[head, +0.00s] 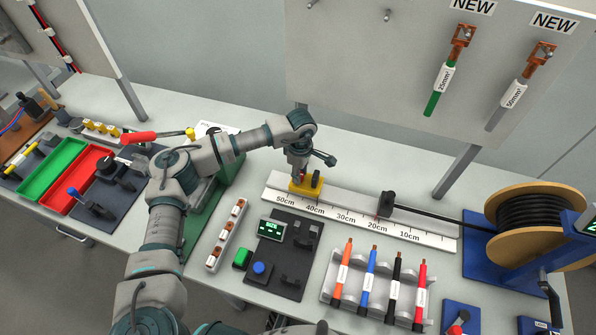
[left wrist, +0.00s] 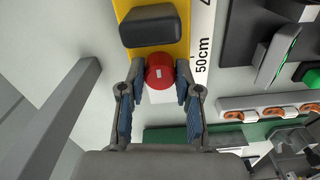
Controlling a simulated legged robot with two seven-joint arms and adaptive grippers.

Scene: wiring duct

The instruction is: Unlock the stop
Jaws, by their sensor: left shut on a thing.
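The yellow stop (head: 306,186) sits on the white measuring rail (head: 360,215) between the 50cm and 40cm marks. It has a black block on top and a red knob at its end. In the left wrist view the yellow stop (left wrist: 182,14) carries the black block (left wrist: 150,26), and the red knob (left wrist: 160,72) is between my fingers. My left gripper (left wrist: 160,84) is shut on the red knob. In the head view my left gripper (head: 299,174) reaches down to the stop from above, partly hiding the knob. My right gripper is not in view.
A dark device (head: 283,252) and a rack of coloured cables (head: 375,284) stand in front. Green and red trays (head: 55,170) lie at the left. A grey panel rises behind.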

